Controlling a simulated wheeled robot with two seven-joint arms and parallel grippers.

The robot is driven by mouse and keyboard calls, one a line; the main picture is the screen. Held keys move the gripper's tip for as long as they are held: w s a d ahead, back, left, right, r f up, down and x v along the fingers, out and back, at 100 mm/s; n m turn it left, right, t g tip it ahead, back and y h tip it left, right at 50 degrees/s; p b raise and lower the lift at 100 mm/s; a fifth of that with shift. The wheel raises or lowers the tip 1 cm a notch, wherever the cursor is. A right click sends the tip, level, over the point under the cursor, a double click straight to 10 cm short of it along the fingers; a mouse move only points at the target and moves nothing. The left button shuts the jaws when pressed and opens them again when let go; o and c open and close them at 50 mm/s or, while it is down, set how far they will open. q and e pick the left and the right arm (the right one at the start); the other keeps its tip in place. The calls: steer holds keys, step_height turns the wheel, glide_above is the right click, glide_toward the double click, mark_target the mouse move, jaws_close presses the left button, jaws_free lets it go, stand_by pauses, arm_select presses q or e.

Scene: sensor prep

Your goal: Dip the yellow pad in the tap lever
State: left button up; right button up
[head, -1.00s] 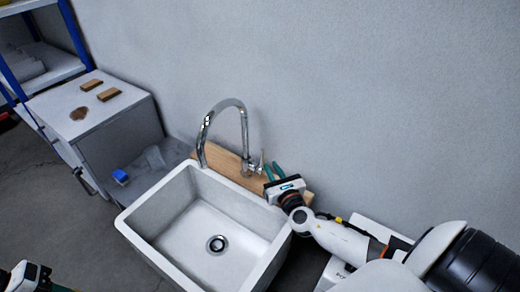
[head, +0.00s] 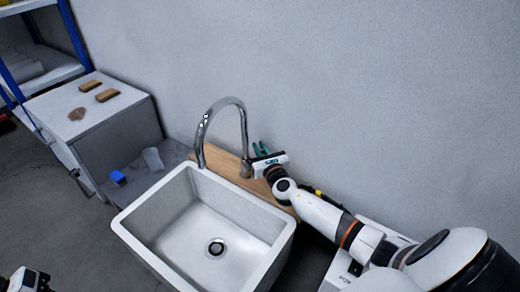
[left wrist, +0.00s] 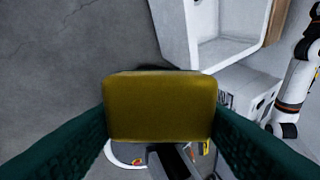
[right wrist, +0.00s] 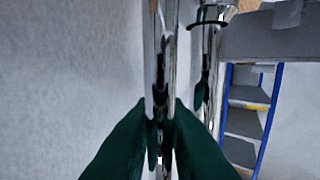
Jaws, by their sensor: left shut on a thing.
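The yellow pad (left wrist: 160,108) fills the middle of the left wrist view, between the green fingers of my left gripper (left wrist: 160,112), which is shut on it. In the head view only a piece of my left arm shows at the bottom left corner. The chrome tap (head: 202,135) stands behind the sink. My right gripper (head: 262,149) is at the tap's right side, by the lever, which it largely hides. In the right wrist view its green fingertips lie close on both sides of a chrome rod (right wrist: 160,60); whether they grip it is unclear.
The white sink (head: 140,232) is empty, with a drain (head: 216,247). A wooden board (head: 225,166) lies behind it. A blue block (head: 118,177) is on the grey surface to the left.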

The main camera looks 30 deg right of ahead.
jaws_close()
arm_select(q)
steer(key=shift+f, duration=0.1)
arm_select(e)
steer(key=shift+f, duration=0.1)
arm_select(q)
steer(key=shift+f+b, duration=0.35)
steer(key=shift+b, duration=0.05)
arm_select(e)
steer(key=shift+a+f, duration=0.1)
steer(key=shift+a, duration=0.05)
arm_select(q)
steer(key=shift+f+b, duration=0.75)
arm_select(e)
steer(key=shift+s+a+n+t, duration=0.2)
steer(key=shift+a+n+t, duration=0.2)
steer(key=shift+n, duration=0.2)
arm_select(q)
steer(key=shift+r, duration=0.15)
arm_select(e)
steer(key=shift+r, duration=0.2)
steer(key=shift+o, duration=1.1)
jaws_free()
